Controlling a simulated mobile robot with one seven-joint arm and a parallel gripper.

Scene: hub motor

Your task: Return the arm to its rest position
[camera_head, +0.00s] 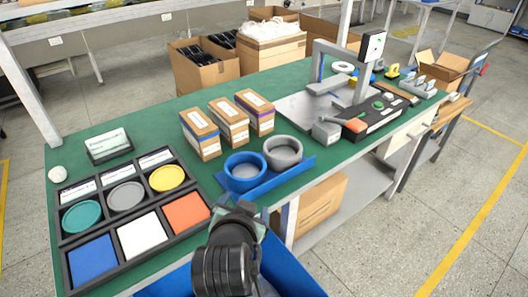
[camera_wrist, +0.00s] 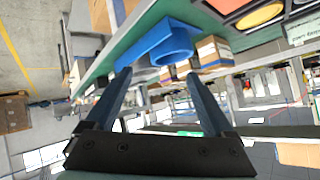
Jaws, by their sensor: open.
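My arm reaches up from the bottom middle in the head view, with its end (camera_head: 240,215) at the table's front edge, close in front of the blue tray (camera_head: 285,178). In the wrist view my gripper (camera_wrist: 122,84) is open, its two fingers apart with nothing between them. The blue ring (camera_head: 245,172) and the grey ring (camera_head: 283,152) stand side by side on the blue tray. The blue ring also shows beyond the fingers in the wrist view (camera_wrist: 172,46). The fingertips are hidden in the head view.
A dark sorting tray (camera_head: 105,222) with coloured discs and squares lies on the left of the green table (camera_head: 160,118). Several small boxes (camera_head: 228,122) stand behind the rings. A metal fixture (camera_head: 330,95) stands at the right. A blue bin (camera_head: 285,270) is below the front edge.

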